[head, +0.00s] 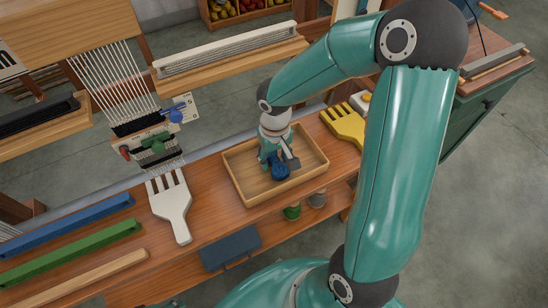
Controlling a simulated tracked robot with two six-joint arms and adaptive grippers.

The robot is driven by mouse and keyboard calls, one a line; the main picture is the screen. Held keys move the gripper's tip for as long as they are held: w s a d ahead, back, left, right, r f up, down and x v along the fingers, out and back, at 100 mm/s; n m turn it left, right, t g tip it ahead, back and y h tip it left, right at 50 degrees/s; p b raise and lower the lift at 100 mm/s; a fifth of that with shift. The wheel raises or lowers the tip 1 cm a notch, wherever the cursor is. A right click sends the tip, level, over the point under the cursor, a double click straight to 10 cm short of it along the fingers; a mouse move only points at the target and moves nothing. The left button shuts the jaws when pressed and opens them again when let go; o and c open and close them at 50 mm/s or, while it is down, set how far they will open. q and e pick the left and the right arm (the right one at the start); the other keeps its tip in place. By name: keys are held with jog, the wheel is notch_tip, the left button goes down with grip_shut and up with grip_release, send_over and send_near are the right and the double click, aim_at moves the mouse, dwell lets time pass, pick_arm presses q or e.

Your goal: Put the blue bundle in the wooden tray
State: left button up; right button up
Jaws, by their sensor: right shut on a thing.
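The wooden tray (250,193) lies on the wooden bench, right of the picture's middle left part. My right gripper (279,166) points down over the inside of the tray, its arm coming in from the right. It is shut on the blue bundle (279,173), which shows just below the fingers, within the tray's outline. I cannot tell whether the bundle touches the tray floor. Part of the bundle is hidden by the fingers. My left gripper is not in view.
A white fork-shaped comb (171,205) lies left of the tray, and a yellow one (345,124) lies to its right. Blue (65,226) and green (70,252) bars lie at the left. A loom with white threads (113,80) stands behind the bench.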

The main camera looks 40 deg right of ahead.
aim_at(275, 160)
jog(key=shift+f, duration=0.1)
jog(key=o, duration=0.9)
jog(key=shift+o, duration=0.2)
jog(key=shift+r, duration=0.2)
notch_tip(275, 160, up, 12)
jog(key=p, duration=0.2)
jog(key=shift+f, duration=0.1)
